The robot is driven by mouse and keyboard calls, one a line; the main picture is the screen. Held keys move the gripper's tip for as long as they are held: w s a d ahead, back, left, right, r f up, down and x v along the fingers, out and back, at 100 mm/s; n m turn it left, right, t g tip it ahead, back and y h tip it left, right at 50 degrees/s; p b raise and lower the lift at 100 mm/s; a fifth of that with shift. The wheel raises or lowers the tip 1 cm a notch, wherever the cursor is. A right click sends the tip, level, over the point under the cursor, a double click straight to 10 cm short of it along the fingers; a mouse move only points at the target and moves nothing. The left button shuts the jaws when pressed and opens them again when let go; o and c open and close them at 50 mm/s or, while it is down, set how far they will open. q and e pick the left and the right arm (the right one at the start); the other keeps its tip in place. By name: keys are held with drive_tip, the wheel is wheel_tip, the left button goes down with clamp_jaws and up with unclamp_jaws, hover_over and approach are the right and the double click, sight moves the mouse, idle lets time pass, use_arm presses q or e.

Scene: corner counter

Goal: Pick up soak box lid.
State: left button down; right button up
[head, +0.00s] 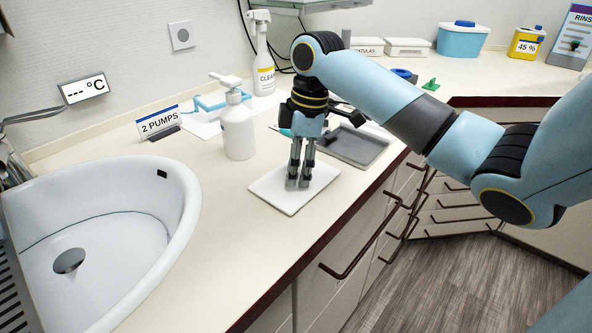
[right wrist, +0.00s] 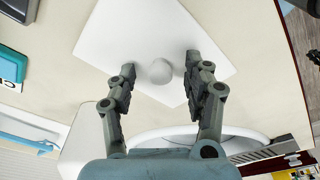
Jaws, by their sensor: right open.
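The soak box lid is a flat white square plate (head: 273,198) lying on the counter between the sink and the grey tray. In the right wrist view the lid (right wrist: 108,35) shows a round white knob (right wrist: 160,71) on top. My right gripper (head: 298,182) points down over the lid, its fingers low above the plate. In the right wrist view the open fingers (right wrist: 160,68) stand on either side of the knob, with gaps visible on both sides. The knob is hidden behind the fingers in the head view. My left gripper is not in view.
A white pump bottle (head: 238,132) and a "2 PUMPS" sign (head: 158,122) stand behind the lid. A grey tray (head: 357,147) lies to its right. The sink (head: 110,215) is at left. The counter's front edge is close to the lid. A blue box (head: 462,41) stands far back.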

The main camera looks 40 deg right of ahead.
clamp_jaws()
idle(0.3)
